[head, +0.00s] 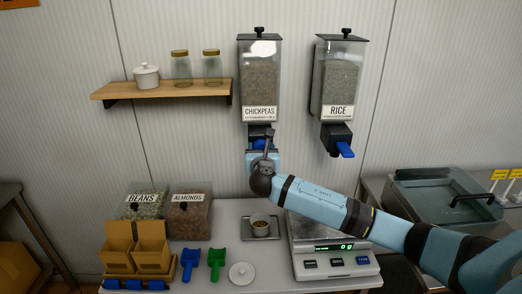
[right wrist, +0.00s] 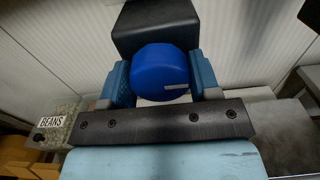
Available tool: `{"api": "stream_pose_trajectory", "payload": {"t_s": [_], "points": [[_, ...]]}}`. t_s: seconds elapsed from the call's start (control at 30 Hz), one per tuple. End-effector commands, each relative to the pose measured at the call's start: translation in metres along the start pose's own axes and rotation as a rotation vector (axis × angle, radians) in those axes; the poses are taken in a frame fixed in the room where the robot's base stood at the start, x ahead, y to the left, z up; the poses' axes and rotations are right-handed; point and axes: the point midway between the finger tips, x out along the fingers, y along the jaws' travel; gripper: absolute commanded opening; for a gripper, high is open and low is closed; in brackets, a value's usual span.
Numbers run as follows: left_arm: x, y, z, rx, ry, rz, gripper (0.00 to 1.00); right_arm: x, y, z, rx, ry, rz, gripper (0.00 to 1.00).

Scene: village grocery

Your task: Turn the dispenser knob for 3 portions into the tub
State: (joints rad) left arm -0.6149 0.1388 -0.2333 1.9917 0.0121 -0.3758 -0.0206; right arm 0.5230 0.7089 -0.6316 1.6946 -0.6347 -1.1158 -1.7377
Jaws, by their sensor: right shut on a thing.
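The chickpeas dispenser (head: 260,78) hangs on the wall, clear-sided and labelled CHICKPEAS. Its blue knob (right wrist: 161,72) sits below a dark block and shows large in the right wrist view. My right gripper (head: 261,148) is shut on this knob, with one finger on each side of it (right wrist: 160,82). In the head view my wrist and gripper hide most of the knob. A small round tub (head: 260,230) stands on a grey square plate (head: 247,237) below the dispenser; something tan shows inside it. My left gripper is not in view.
A rice dispenser (head: 339,80) with its own blue knob (head: 346,150) hangs to the right. A scale (head: 335,266) reading 0 g stands right of the tub. A white lid (head: 242,274), blue and green scoops, and bean and almond bins stand nearby. A shelf (head: 165,89) holds jars.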

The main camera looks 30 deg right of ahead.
Motion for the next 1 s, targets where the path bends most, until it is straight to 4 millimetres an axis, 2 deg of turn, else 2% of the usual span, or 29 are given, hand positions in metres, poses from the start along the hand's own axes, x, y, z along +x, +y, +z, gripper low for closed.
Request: {"api": "stream_pose_trajectory", "payload": {"t_s": [0.37, 1.0], "points": [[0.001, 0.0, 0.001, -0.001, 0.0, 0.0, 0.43, 0.0, 0.0, -0.001, 0.119, 0.001, -0.001, 0.33], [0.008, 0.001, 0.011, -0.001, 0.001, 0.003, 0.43, -0.001, 0.0, -0.003, 0.7, 0.002, -0.001, 0.33]]}}
